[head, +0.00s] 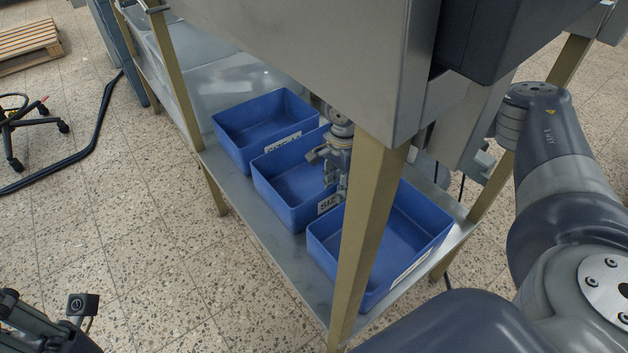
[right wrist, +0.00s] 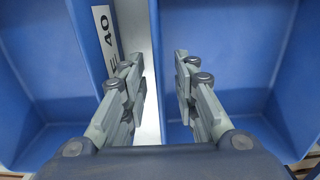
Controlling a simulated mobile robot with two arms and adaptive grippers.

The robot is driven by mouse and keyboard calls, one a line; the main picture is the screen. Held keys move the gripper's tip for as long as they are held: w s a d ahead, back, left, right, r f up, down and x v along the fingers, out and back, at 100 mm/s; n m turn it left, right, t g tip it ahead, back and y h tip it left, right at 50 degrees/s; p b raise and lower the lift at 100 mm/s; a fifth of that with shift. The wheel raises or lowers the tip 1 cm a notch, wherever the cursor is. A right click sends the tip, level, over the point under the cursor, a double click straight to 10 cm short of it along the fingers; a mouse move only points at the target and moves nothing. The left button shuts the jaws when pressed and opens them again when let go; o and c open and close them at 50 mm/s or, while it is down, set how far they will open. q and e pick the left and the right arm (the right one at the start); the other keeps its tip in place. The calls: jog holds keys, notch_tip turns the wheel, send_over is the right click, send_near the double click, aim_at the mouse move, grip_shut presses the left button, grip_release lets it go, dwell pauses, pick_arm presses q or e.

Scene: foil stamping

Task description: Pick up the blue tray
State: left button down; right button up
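Three blue open trays stand in a row on a metal shelf: a far one (head: 240,150), a middle one (head: 275,190) and a near one (head: 375,235). All look empty inside, and white labels show on their walls. My right gripper (head: 341,190) points down by the edge between the middle and near trays. In the right wrist view, my right gripper (right wrist: 159,80) is open and empty. Its fingers are over the narrow gap between the label "40" tray (right wrist: 80,60) and another tray (right wrist: 240,60). Grip contact with a rim cannot be told.
A tan table leg (head: 362,230) stands in front of the near tray and partly hides it. A large grey machine housing (head: 330,50) hangs above the shelf (head: 265,240). The tiled floor (head: 130,220) left of the shelf is open, with a black cable (head: 98,130).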

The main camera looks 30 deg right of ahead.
jog(key=f, duration=0.2)
jog(key=f+b, duration=0.1)
jog(key=f, duration=0.1)
jog(key=shift+s+a, duration=0.1)
jog(key=shift+a, duration=0.1)
grip_shut()
jog(key=shift+r, duration=0.15)
